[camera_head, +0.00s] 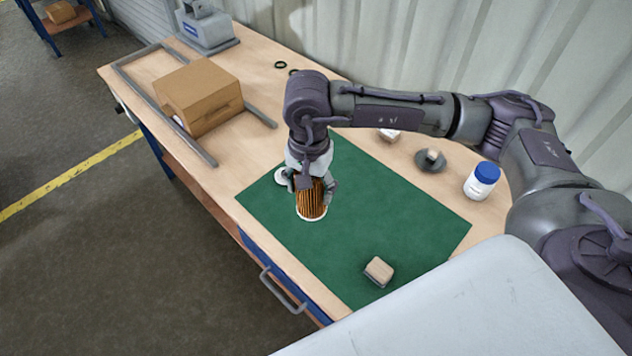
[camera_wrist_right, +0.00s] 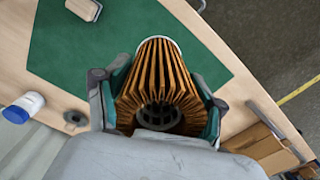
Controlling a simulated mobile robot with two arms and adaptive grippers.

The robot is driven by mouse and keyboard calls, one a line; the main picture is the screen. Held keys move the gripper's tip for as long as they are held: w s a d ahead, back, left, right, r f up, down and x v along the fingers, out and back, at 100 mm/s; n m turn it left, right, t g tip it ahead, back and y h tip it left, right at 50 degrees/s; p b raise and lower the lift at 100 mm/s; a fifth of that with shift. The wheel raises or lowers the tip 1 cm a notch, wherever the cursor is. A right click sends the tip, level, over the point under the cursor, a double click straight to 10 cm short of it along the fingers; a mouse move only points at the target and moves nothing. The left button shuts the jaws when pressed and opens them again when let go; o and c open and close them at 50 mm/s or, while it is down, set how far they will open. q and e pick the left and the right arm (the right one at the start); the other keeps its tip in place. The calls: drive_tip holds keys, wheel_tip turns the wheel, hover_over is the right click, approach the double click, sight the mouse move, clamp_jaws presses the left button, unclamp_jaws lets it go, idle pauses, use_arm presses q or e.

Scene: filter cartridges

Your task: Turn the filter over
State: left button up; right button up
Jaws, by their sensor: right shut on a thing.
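The filter (camera_head: 311,199) is a cylinder with orange-brown pleats and a white rim at its lower end. It stands upright on or just above the green mat (camera_head: 390,229); I cannot tell which. My right gripper (camera_head: 312,184) is above it and shut on its sides. In the right wrist view, the filter (camera_wrist_right: 158,75) sits between the two fingers (camera_wrist_right: 160,92), with a dark grated opening at its near end and a white rim at the far end. My left gripper is not in view.
A white round piece (camera_head: 282,176) lies beside the filter. A block-like brush (camera_head: 379,271) is on the mat's front part. A blue-capped jar (camera_head: 482,181) and a small dark dish (camera_head: 431,159) stand right. A cardboard box (camera_head: 199,96) is at left. The mat's middle is clear.

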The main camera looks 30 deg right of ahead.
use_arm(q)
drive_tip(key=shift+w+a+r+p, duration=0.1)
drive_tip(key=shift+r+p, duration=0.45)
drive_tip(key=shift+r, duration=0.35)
use_arm(e)
drive_tip(key=shift+w+d+f+m, duration=0.85)
drive_tip(key=shift+f+m, duration=1.65)
drive_tip(key=shift+m, duration=1.25)
drive_tip(key=shift+w+d+f+m, duration=0.8)
drive_tip(key=shift+f+m, duration=1.65)
drive_tip(key=shift+m, duration=1.25)
drive_tip(key=shift+w+d+f+m, duration=0.65)
drive_tip(key=shift+d+f+m, duration=0.35)
drive_tip(key=shift+f+m, duration=2.15)
drive_tip(key=shift+r+m, duration=0.6)
drive_tip(key=shift+r, duration=0.1)
use_arm(q)
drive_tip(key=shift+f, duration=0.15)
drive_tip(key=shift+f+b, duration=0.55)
drive_tip(key=shift+b, duration=0.2)
use_arm(e)
drive_tip(key=shift+f, duration=0.6)
drive_tip(key=o, duration=1.3)
